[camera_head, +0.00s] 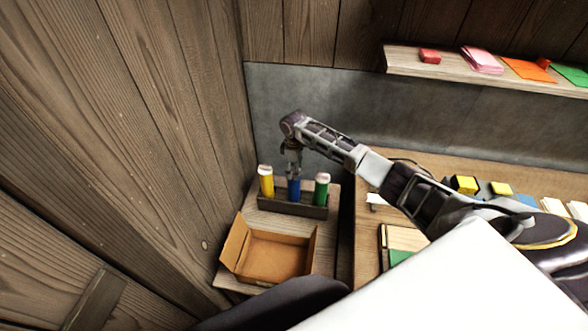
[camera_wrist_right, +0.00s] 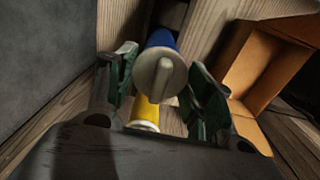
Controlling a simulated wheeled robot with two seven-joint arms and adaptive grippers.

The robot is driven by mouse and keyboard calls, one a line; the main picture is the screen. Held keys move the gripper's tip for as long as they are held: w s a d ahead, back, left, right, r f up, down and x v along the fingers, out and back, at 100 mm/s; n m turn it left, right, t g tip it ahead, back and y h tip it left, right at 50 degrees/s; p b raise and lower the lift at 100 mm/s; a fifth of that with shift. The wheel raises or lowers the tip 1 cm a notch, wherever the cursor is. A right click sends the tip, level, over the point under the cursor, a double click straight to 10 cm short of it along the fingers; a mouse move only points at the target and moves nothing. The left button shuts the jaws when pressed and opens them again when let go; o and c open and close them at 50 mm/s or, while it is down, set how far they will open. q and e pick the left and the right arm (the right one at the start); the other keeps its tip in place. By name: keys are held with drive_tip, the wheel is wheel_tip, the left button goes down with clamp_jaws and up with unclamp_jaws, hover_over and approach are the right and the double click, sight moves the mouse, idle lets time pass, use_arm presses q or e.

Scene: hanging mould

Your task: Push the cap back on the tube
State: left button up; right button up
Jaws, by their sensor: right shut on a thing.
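The blue tube (camera_head: 293,190) stands upright in the middle of a dark rack (camera_head: 300,209), with my right gripper (camera_head: 293,168) directly above its top. In the right wrist view, a grey round cap (camera_wrist_right: 160,76) with a raised ridge lies between the fingers of my right gripper (camera_wrist_right: 162,80). The gripper is shut on this cap. The blue tube (camera_wrist_right: 161,38) shows behind the cap, in line with it. Whether the cap touches the tube's rim is hidden. My left gripper is not in view.
A yellow tube (camera_head: 266,182) and a green tube (camera_head: 321,188), both with whitish tops, stand on either side in the rack. An open cardboard box (camera_head: 272,258) sits in front. A wooden wall (camera_head: 150,130) is close on the left. A shelf (camera_head: 400,59) runs at the back right.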

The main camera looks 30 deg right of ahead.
drive_tip(key=o, duration=0.8)
drive_tip(key=shift+o, duration=0.2)
drive_tip(key=o, duration=0.5)
drive_tip(key=shift+r, duration=0.1)
drive_tip(key=shift+r+p, duration=1.2)
drive_tip(key=shift+p, duration=0.15)
drive_tip(key=shift+r+p, duration=0.35)
drive_tip(key=shift+r, duration=1.85)
